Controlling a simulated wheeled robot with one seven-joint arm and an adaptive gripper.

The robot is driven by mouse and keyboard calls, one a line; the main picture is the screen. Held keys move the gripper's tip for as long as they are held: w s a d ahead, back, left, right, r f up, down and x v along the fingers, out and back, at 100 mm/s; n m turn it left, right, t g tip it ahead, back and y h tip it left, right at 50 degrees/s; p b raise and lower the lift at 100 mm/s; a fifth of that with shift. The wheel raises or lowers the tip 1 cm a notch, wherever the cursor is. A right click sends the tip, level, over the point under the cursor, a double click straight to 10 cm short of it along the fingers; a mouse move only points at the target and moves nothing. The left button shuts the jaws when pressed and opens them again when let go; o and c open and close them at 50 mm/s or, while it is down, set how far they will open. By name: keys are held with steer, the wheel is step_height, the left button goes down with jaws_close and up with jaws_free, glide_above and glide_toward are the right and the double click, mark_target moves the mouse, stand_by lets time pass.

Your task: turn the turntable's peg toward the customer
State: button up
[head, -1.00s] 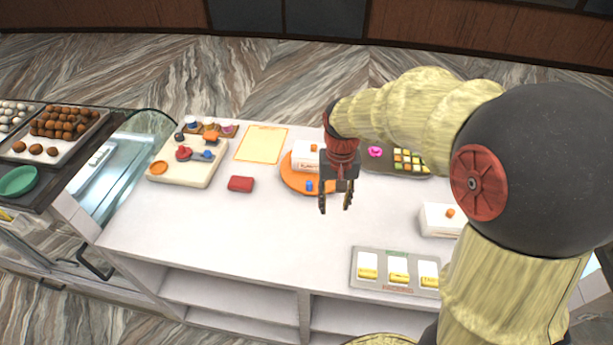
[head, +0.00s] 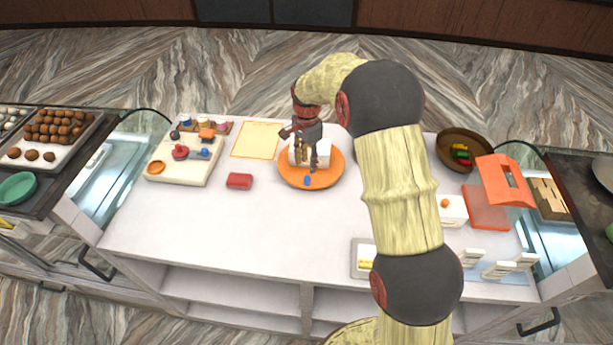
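The orange round turntable (head: 332,175) lies on the white counter, near its middle. A small blue peg (head: 307,181) stands on it at the edge nearest me. A white box (head: 323,155) sits on the turntable and is partly hidden by my gripper. My gripper (head: 308,166) hangs over the turntable, in front of the box and a little beyond the peg. Its two fingers point down and look apart, with nothing between them. I cannot tell how high the fingertips are above the disc.
A red block (head: 239,181) lies left of the turntable. A cream board (head: 180,172) with small coloured pieces and a yellow sheet (head: 257,139) lie farther left. At right are a brown bowl (head: 448,145) and an orange-lidded box (head: 487,205).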

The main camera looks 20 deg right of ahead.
mark_target(307, 177)
steer(key=shift+f, duration=3.85)
steer(key=shift+s, duration=0.1)
steer(key=c, duration=0.3)
jaws_close()
